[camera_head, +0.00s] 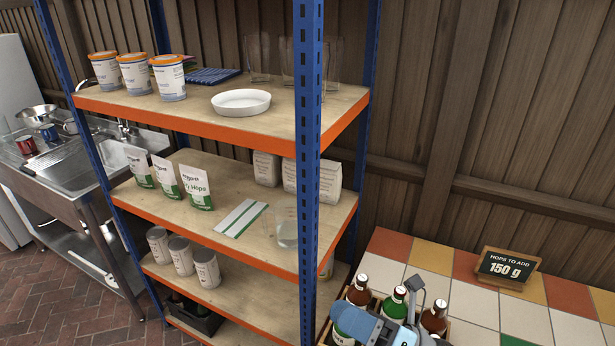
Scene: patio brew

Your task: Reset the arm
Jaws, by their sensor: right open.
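My right gripper (411,302) shows at the bottom edge, to the right of the blue shelf post. It is open, in front of and above a crate (462,332) of bottles, and hides part of them. A brown bottle (359,287), a green bottle (396,303) and another brown bottle (435,316) stand there. No held thing shows in the gripper. Most of my right arm is cut off by the bottom edge. My left gripper is not in view.
A blue-post shelf rack (309,130) with tubs, a white dish (241,102), hop bags (195,187) and cans stands left of the gripper. A tiled counter (472,303) carries a sign (508,266) reading 150 g. A steel sink (85,170) is at far left.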

